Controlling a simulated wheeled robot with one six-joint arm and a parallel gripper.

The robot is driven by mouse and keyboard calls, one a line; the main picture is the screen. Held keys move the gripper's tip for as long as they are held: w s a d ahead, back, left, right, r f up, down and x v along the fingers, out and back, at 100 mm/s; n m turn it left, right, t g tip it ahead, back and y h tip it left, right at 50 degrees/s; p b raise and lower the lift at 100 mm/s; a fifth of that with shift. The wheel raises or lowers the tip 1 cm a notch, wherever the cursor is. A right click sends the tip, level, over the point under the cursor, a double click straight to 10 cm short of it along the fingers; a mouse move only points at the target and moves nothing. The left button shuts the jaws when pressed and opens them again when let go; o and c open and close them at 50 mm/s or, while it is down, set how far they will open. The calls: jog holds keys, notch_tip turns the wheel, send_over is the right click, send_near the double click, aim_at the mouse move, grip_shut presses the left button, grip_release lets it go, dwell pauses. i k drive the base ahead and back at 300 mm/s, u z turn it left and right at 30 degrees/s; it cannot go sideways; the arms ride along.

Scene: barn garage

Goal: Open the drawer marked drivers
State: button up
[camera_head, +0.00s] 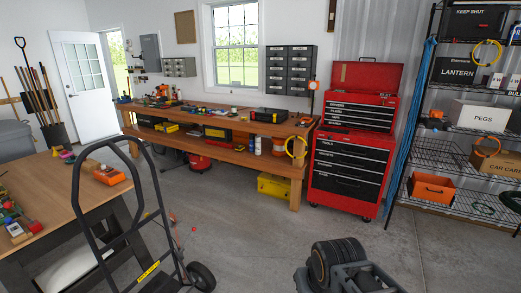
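A red tool chest (313,180) on casters stands against the back wall, right of the workbench. Its upper box has several thin black drawers (358,114) with small white labels at their left ends. The labels are too small to read surely, so I cannot tell which one says drivers. The lower cabinet has larger black drawers (348,170); its top label seems to read "TOOLS". All the drawer fronts look flush and shut. The red lid (367,75) on top is raised.
A wooden workbench (220,128) runs left of the chest; a wire shelf rack (455,200) stands to its right. A black hand truck (135,225) and a table (55,190) are at left. The concrete floor before the chest is clear.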

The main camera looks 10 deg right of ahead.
aim_at(359, 106)
jog(key=z, duration=0.2)
jog(key=i, duration=2.6)
jog(key=z, duration=0.4)
